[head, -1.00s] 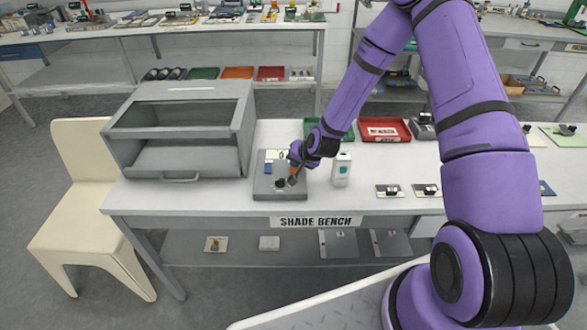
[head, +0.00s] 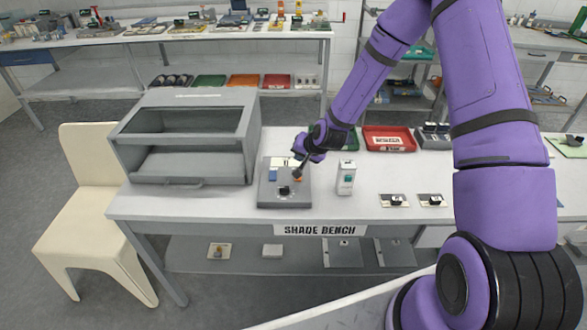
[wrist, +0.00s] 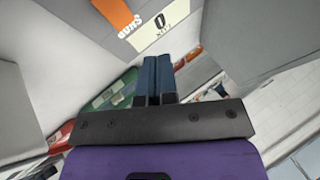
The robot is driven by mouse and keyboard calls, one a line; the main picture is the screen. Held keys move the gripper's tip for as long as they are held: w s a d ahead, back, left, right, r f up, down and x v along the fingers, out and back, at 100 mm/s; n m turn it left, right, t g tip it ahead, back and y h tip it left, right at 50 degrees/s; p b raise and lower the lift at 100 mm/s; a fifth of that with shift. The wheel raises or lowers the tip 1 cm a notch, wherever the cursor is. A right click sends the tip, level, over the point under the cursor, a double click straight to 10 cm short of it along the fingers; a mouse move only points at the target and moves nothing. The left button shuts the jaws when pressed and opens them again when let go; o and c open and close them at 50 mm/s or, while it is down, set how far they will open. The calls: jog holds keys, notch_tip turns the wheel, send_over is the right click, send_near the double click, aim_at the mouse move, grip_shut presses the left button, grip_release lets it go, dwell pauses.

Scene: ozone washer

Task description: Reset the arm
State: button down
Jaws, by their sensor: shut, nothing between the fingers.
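My purple arm reaches from the right across the bench in the head view. My gripper (head: 298,175) hangs over the upper right part of a grey box-like device (head: 272,198) with a dark knob and a blue patch on its top. In the wrist view my gripper (wrist: 158,60) has its two dark blue fingers pressed side by side, with nothing between them. Whether the fingertips touch the device cannot be told.
A grey open-front cabinet (head: 188,138) stands left on the shade bench (head: 230,210). A small white box (head: 346,178) stands close right of the device. A red tray (head: 388,138) lies behind. A cream chair (head: 92,205) is at the left.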

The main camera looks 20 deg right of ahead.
jog(key=shift+r, duration=0.4)
jog(key=s+d+r+n+h, duration=0.1)
jog(key=s+r, duration=0.3)
jog(key=r, duration=0.5)
jog(key=s+d+r+n+g+h, duration=0.1)
jog(key=s+r+n, duration=0.1)
jog(key=s+r, duration=0.5)
jog(key=s+d+r+n+h, duration=0.1)
jog(key=s+d+r, duration=0.1)
jog(key=r, duration=0.9)
jog(key=s+d+r+n, duration=0.1)
jog(key=s+r, duration=0.5)
jog(key=s, duration=0.6)
jog(key=s+d+r+g, duration=0.1)
jog(key=s+r, duration=0.4)
jog(key=s, duration=0.7)
jog(key=shift+s+d+r+n, duration=0.15)
jog(key=shift+s+r+n, duration=0.1)
jog(key=shift+r+n, duration=0.15)
